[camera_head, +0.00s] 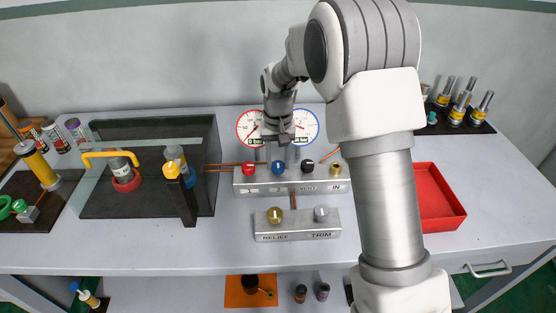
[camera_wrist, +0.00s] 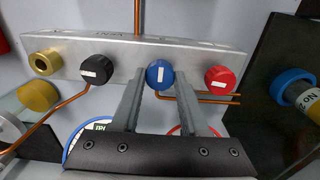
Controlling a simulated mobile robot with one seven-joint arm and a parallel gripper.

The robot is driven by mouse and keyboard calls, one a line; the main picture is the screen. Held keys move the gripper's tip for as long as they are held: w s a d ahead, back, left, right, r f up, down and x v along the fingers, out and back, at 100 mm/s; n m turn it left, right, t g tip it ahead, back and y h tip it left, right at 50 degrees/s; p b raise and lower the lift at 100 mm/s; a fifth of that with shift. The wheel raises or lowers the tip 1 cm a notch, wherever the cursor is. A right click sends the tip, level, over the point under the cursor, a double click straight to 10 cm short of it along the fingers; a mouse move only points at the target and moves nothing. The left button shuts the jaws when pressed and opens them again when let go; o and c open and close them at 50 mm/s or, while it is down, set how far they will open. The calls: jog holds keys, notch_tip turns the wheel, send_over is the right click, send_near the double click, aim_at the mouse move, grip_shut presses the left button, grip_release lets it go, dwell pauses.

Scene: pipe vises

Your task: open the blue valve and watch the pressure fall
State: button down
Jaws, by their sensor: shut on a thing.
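The blue valve knob (camera_head: 278,169) sits on a silver manifold (camera_head: 292,187) between a red knob (camera_head: 248,168) and a black knob (camera_head: 307,167). My gripper (camera_head: 278,157) reaches down to the blue knob from behind. In the wrist view, the blue knob (camera_wrist: 159,74) with its white mark lies between the fingertips of my gripper (camera_wrist: 160,78), which is shut on it. A red-rimmed gauge (camera_head: 247,124) and a blue-rimmed gauge (camera_head: 307,124) stand behind the manifold. My wrist covers part of both dials, and I cannot read their values.
A RELIEF/TRIM block (camera_head: 297,234) stands in front of the manifold. A red tray (camera_head: 436,200) lies right of my arm. Copper pipes (camera_head: 222,167) run from the manifold. The front table strip is clear.

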jog(key=shift+n, duration=0.4)
jog(key=n, duration=0.2)
jog(key=shift+r+n+p, duration=0.1)
jog(key=shift+n+p, duration=0.3)
jog(key=n+p, duration=0.1)
jog(key=n, duration=0.3)
jog(key=shift+n, duration=0.3)
jog(key=n+p, duration=0.1)
jog(key=n, duration=0.3)
jog(key=shift+n+p, duration=0.5)
jog(key=shift+n, duration=1.1)
jog(key=shift+c, duration=2.1)
grip_release()
